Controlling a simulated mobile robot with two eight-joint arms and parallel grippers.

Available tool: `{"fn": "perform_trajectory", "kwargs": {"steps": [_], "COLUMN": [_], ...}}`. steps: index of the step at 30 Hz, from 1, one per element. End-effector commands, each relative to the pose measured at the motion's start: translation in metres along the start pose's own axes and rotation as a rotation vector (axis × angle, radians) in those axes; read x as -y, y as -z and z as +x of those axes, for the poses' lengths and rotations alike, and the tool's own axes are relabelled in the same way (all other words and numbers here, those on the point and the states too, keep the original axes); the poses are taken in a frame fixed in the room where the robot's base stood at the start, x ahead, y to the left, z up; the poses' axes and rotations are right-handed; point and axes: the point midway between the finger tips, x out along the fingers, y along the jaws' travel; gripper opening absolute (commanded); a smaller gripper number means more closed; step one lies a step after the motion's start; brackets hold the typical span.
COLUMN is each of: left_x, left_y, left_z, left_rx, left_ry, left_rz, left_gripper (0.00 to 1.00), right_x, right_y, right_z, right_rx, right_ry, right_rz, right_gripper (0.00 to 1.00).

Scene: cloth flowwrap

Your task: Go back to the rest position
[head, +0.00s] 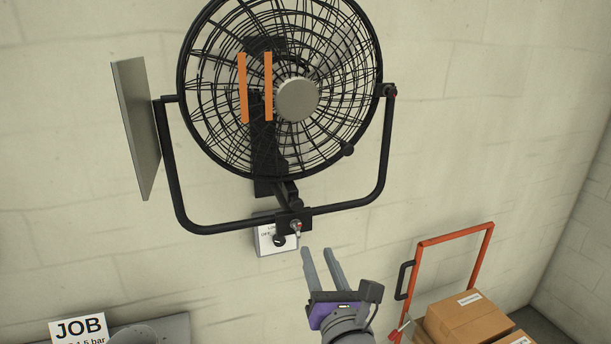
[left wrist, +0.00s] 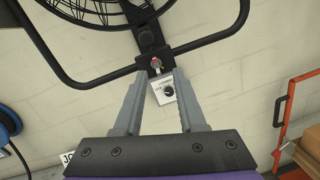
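My left gripper (head: 317,250) is raised in front of the wall, below and to the right of the fan's bracket. Its two grey fingers are apart with nothing between them. In the left wrist view the open fingers (left wrist: 157,78) point up toward the wall, and a switch box (left wrist: 164,90) shows between them, behind. In the head view the white switch box (head: 268,243) with a dark knob is on the wall, left of the fingertips and apart from them. My right gripper is in neither view.
A large black wall fan (head: 230,130) on a U-shaped bracket (head: 178,190) stands above the gripper, with two orange strips in front of its guard. A grey panel (head: 135,130) is at left. An orange cart frame (head: 455,235) with cardboard boxes (head: 468,320) stands lower right. A JOB sign (head: 80,329) is lower left.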

Motion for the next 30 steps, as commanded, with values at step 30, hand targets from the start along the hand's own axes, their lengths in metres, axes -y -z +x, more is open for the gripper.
{"fn": "perform_trajectory", "kwargs": {"steps": [30], "left_x": [-0.158], "left_y": [0.344], "left_z": [-0.162], "left_rx": [0.476], "left_ry": [1.593], "left_rz": [2.516], "left_gripper": [0.40], "right_x": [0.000], "right_y": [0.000], "right_z": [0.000], "right_rx": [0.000], "right_ry": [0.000], "right_rz": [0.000], "right_gripper": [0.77]}}
